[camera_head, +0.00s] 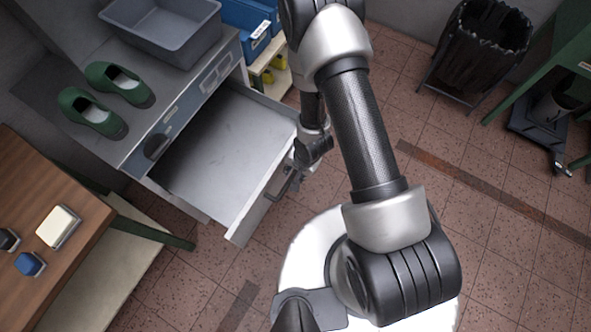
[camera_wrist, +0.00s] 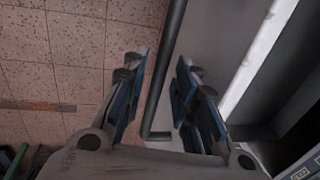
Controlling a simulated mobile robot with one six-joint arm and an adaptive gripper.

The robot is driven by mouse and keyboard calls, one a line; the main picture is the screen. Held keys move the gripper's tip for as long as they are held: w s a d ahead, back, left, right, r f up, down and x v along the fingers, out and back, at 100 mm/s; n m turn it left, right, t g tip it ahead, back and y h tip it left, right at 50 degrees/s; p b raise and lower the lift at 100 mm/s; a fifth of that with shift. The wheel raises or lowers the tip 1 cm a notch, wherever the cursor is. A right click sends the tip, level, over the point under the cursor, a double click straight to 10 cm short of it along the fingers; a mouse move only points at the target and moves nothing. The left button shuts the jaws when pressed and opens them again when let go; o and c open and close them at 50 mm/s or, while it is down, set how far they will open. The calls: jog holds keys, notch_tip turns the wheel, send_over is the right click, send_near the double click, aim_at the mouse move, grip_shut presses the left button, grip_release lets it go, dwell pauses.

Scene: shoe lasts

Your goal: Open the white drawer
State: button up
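The white drawer (camera_head: 222,150) is pulled well out of the grey cabinet, and its inside looks empty. Its dark bar handle (camera_head: 281,186) is on the front panel (camera_head: 262,200). My gripper (camera_head: 296,178) is at the drawer front by the handle, partly hidden by its own wrist. In the wrist view my gripper (camera_wrist: 160,85) has its two blue-padded fingers apart, one on each side of the handle bar (camera_wrist: 163,85). A gap shows between the bar and the fingers. The drawer front (camera_wrist: 215,45) is right of the bar.
Green clogs (camera_head: 120,84) and a grey bin (camera_head: 165,30) stand on the cabinet top. A wooden table (camera_head: 45,235) with small blocks is at the left. A black waste bin (camera_head: 475,50) stands at the upper right. The tiled floor at the right is mostly clear.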

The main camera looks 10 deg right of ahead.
jog(key=shift+o, duration=0.4)
notch_tip(320, 180, up, 12)
jog(key=s+d, duration=0.1)
jog(key=d, duration=0.1)
jog(key=shift+s, duration=0.25)
jog(key=shift+f, duration=0.1)
dwell(0.4)
